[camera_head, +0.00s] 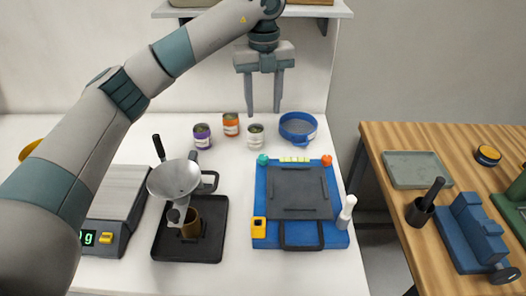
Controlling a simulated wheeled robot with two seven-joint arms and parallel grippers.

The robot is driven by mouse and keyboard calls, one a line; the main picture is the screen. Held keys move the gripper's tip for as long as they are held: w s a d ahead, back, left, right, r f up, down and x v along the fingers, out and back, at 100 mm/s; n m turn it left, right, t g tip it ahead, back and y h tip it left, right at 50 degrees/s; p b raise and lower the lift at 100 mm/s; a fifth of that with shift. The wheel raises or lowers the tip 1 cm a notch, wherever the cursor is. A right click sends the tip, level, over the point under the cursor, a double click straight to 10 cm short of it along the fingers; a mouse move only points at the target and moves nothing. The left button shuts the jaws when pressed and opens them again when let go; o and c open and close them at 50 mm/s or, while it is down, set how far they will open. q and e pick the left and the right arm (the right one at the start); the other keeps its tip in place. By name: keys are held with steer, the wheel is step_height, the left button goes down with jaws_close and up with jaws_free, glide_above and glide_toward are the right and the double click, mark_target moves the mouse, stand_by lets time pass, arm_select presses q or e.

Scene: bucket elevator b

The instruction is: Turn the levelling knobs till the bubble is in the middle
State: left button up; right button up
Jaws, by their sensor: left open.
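A blue levelling platform (340,236) with a dark grey plate (297,188) on it stands on the white table. A teal knob (263,159) is at its back left corner and an orange-red knob (327,160) at its back right corner. A yellow-green bubble vial (294,159) lies between them at the back edge; the bubble is too small to make out. My left gripper (264,112) is open and empty, pointing down in front of the back wall, above the table and apart from the knobs. My right gripper is not in view.
Several small cans (231,124) and a blue sieve (298,127) stand behind the platform. A funnel stand (174,180) and a scale (115,205) are to its left. A white bottle (346,213) stands close at its right. A wooden table (405,135) holds other tools.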

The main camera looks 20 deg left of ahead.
arm_select(q)
steer(key=f, duration=0.1)
steer(key=p, duration=0.2)
glide_above(263, 156)
step_height(263, 156, down, 7)
step_height(263, 156, down, 7)
steer(key=shift+s+d+f+p, duration=0.1)
steer(key=shift+p, duration=1.05)
steer(key=shift+f, duration=0.55)
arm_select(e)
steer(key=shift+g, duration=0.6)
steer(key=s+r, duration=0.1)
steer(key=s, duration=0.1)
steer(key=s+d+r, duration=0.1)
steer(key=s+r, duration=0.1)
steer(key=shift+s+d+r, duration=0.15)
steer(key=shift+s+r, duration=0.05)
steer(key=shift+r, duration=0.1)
